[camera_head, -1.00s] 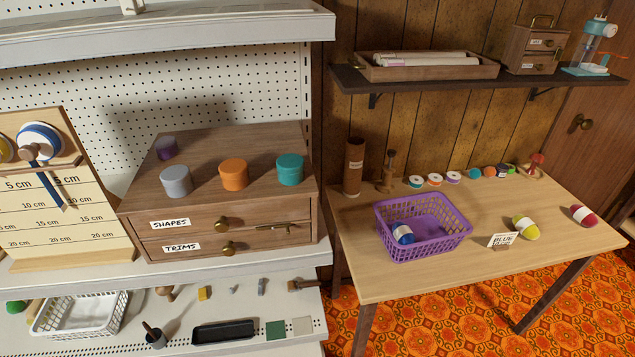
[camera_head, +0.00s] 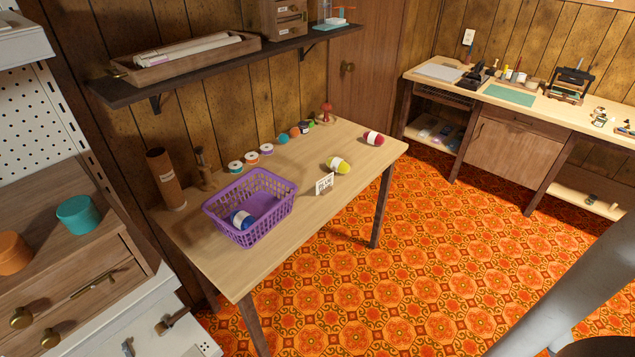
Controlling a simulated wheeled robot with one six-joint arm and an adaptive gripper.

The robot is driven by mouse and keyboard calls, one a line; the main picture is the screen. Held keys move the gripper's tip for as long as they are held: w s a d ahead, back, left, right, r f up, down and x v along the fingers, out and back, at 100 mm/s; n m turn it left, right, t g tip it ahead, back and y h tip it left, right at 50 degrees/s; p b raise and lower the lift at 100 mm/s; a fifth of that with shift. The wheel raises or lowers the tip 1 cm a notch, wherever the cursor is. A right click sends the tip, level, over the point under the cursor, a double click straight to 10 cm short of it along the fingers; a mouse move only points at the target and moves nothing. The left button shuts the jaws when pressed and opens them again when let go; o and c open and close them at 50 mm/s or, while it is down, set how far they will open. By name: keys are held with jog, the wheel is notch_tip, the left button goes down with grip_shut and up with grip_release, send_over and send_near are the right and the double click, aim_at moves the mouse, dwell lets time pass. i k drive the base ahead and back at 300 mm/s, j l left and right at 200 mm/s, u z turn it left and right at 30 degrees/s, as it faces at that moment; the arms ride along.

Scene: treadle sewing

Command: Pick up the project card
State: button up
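A small white lettered card (camera_head: 325,184) stands upright on the light wooden table, right of the purple basket and just in front of the yellow-green yarn ball. Its lettering is too small to read now. I cannot tell whether it is the project card; no other card is clearly seen. My gripper is not in view. A grey piece at the lower right looks like part of my arm, well away from the table.
The purple basket (camera_head: 210,209) on the table (camera_head: 225,268) holds a blue yarn ball (camera_head: 241,219). A yellow-green ball (camera_head: 339,165), a red ball (camera_head: 373,138) and several spools stand nearby. A drawer chest (camera_head: 75,275) is at left. The patterned floor (camera_head: 430,260) is open.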

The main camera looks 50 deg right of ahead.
aim_at(323, 187)
jog(key=k+l, duration=0.15)
jog(key=l, duration=0.2)
jog(key=k+l, duration=0.15)
jog(key=l, duration=0.25)
jog(key=k+l, duration=0.15)
jog(key=l, duration=0.2)
jog(key=k+l, duration=0.15)
jog(key=l, duration=0.25)
